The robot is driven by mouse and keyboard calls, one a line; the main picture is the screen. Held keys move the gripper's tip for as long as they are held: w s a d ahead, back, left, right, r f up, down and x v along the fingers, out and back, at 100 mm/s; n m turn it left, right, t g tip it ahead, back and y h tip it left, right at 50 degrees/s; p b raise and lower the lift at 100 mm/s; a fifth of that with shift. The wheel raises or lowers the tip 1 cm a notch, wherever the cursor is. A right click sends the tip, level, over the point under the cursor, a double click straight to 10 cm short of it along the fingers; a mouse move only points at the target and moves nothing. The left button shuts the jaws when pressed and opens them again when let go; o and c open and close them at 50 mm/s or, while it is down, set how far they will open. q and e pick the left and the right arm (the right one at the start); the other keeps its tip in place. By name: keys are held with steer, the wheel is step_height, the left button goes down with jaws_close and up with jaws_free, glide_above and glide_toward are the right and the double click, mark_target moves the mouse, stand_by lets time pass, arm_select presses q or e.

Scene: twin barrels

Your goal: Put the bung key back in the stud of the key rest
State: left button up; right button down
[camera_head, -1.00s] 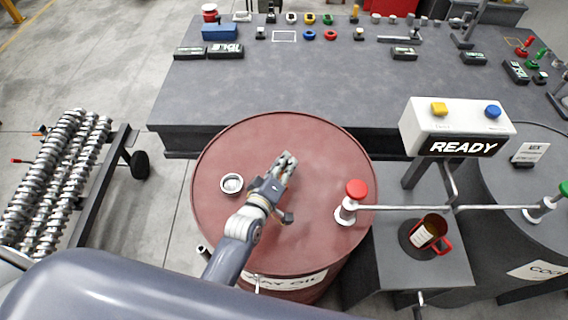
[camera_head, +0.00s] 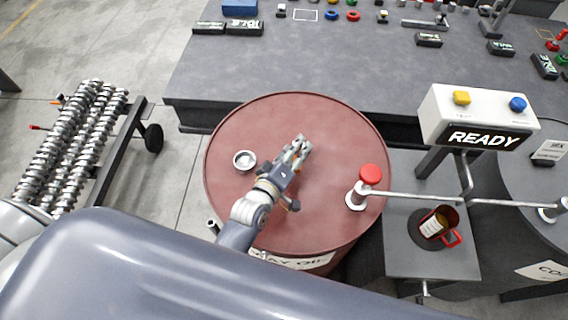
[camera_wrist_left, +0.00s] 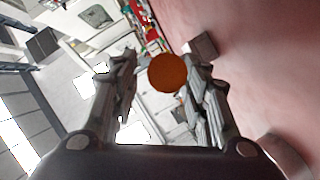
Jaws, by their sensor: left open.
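My left gripper (camera_head: 302,143) is low over the top of the red drum (camera_head: 345,145), its fingers pointing away. In the left wrist view its fingers (camera_wrist_left: 160,85) are apart, with a round orange-brown disc (camera_wrist_left: 167,72) showing between them. A small orange bit also shows beside the fingers in the head view. I cannot tell whether this disc is part of the bung key or of the key rest, nor whether the fingers touch it. A small grey block (camera_wrist_left: 202,45) shows just beyond the right finger. No key or stud is clearly visible; the gripper may hide them.
A silver ring fitting (camera_head: 245,160) is left of the gripper on the drum. A red-capped valve (camera_head: 369,176) with a pipe stands at the drum's right edge.

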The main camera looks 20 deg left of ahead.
arm_select(q)
steer(key=v, duration=1)
stand_by(0.3)
